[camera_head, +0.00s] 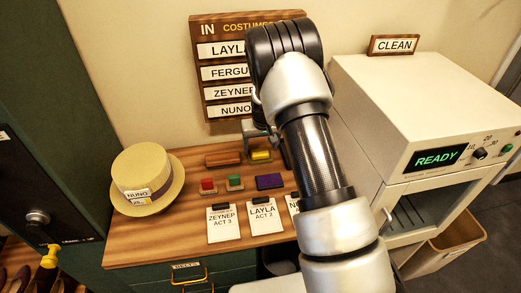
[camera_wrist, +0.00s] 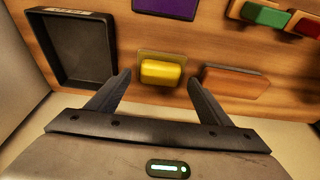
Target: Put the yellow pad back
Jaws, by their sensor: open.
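The yellow pad (camera_head: 261,155) lies on the wooden table, toward the wall under the costume board. In the wrist view the yellow pad (camera_wrist: 161,73) looks like a rounded yellow block on a flat olive-yellow base. My gripper (camera_wrist: 158,78) is open and empty, and its two fingertips appear on either side of the pad in that view. I cannot tell the height between fingertips and pad. In the head view my gripper (camera_head: 264,136) shows just behind the pad, partly hidden by my arm.
A brown wooden block (camera_wrist: 236,83) lies beside the pad. An empty black tray (camera_wrist: 101,66) is on its other side. Purple (camera_head: 270,181), green (camera_head: 235,184) and red (camera_head: 208,186) pads lie nearer the front. A straw hat (camera_head: 148,170) sits left; a white machine (camera_head: 390,90) stands right.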

